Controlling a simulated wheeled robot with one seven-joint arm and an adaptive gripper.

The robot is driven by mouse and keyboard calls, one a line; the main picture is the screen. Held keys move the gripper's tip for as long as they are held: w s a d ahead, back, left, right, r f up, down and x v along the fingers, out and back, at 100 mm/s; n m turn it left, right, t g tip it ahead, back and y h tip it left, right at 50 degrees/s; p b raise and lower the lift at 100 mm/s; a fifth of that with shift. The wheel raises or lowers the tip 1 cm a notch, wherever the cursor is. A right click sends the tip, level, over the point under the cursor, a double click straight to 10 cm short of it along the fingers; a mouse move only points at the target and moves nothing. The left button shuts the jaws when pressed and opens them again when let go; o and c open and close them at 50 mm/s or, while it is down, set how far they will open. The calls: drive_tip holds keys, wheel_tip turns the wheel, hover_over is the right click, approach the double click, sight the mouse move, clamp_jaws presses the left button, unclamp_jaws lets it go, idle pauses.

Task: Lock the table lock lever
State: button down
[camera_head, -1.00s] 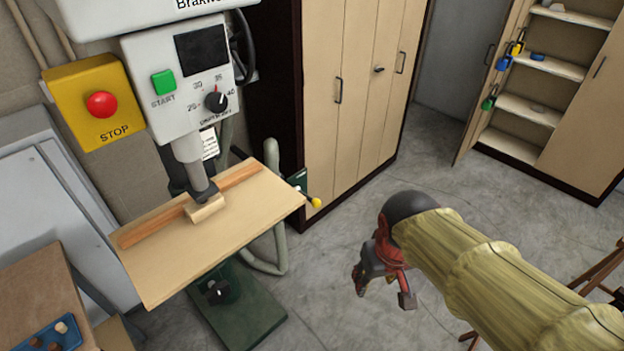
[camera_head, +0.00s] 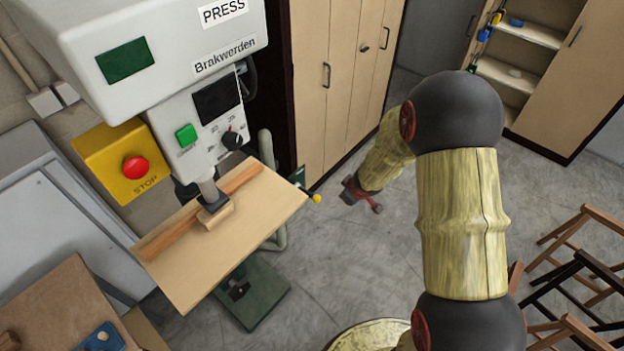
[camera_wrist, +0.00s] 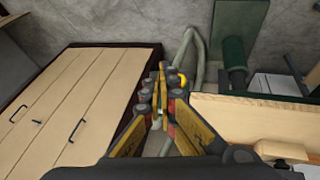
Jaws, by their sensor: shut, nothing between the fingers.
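The table lock lever is a dark rod with a yellow ball knob (camera_head: 316,199), at the right edge of the press's wooden table (camera_head: 205,280). In the wrist view the knob (camera_wrist: 182,79) shows just right of my fingertips, partly hidden by them. My gripper (camera_head: 362,194) is to the right of the knob in the head view, with a gap between them. In the wrist view my gripper (camera_wrist: 161,72) is shut and empty, its fingertips together. Whether it touches the lever cannot be told from the wrist view.
The press (camera_head: 175,45) stands at the left with a yellow stop box (camera_head: 112,165). A wooden cabinet (camera_head: 340,85) stands behind the lever. Pale hoses (camera_wrist: 197,65) run near the lever. Wooden trestles (camera_head: 580,265) stand at the right. Grey floor between is clear.

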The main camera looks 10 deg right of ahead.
drive_tip(key=w+a+r+n+t+y, duration=0.1)
drive_tip(key=w+a+r+t+y, duration=0.1)
drive_tip(key=w+a, duration=0.3)
drive_tip(key=shift+w+a+r+n+y, duration=0.25)
drive_tip(key=shift+a+r+y, duration=0.4)
drive_tip(key=shift+a, duration=0.4)
drive_tip(key=b, duration=0.2)
hover_over(313, 196)
wheel_tip(313, 196, down, 10)
drive_tip(key=shift+a+f, duration=0.15)
drive_tip(key=shift+d+f, duration=0.2)
drive_tip(key=shift+f, duration=0.4)
drive_tip(key=shift+s+f, duration=0.1)
drive_tip(key=shift+f, duration=0.05)
